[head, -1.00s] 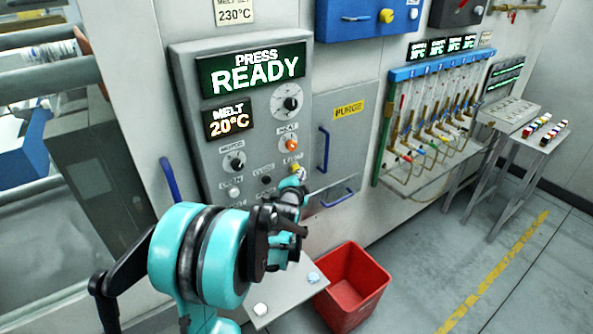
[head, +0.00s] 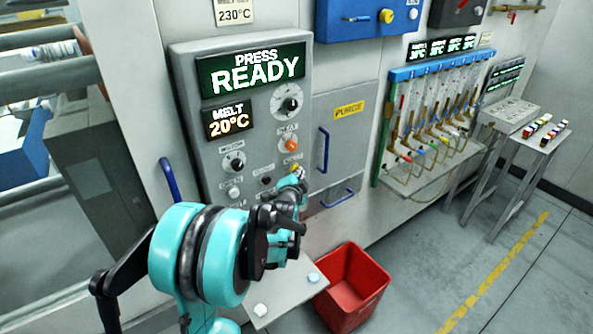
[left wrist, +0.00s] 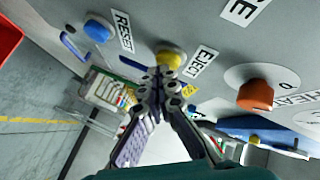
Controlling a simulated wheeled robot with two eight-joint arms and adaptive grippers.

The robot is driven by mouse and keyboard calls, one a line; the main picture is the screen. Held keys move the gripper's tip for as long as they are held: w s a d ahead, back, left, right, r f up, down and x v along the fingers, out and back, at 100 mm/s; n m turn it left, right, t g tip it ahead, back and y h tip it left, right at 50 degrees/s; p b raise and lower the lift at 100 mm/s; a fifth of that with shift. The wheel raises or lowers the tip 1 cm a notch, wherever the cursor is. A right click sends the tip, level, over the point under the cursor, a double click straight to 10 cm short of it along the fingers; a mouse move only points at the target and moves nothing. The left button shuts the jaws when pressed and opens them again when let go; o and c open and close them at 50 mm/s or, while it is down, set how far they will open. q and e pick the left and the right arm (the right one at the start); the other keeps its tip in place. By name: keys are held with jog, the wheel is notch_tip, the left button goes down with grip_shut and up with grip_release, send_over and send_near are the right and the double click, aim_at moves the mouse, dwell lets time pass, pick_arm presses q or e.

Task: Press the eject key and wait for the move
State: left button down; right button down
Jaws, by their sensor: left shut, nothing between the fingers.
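The yellow eject key (left wrist: 174,56) shows in the left wrist view beside a white EJECT label (left wrist: 198,63) on the grey control panel (head: 190,90). In the head view the key (head: 295,167) shows just above my fingertips. My left gripper (left wrist: 163,76) is shut and empty, its tips at the key's near edge and covering part of it. I cannot tell whether they touch or press it. In the head view the left gripper (head: 300,178) points at the lower right of the panel. The panel's display (head: 254,69) reads PRESS READY, and a smaller one (head: 229,122) reads MELT 20°C.
A blue reset key (left wrist: 98,28) and an orange heat knob (left wrist: 255,95) flank the eject key. A red bin (head: 372,282) stands on the floor below. A small shelf (head: 290,290) juts out under my arm. A purge door (head: 345,150) with blue handles is to the right.

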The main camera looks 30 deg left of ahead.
pick_arm(q)
jog(key=shift+a, duration=0.15)
dwell(0.3)
jog(key=shift+s+d, duration=0.3)
jog(key=shift+d, duration=0.6)
jog(key=d, duration=0.1)
jog(key=s+d, duration=0.1)
jog(key=d, duration=0.1)
jog(key=s+d, duration=0.1)
jog(key=shift+d, duration=0.25)
dwell(0.6)
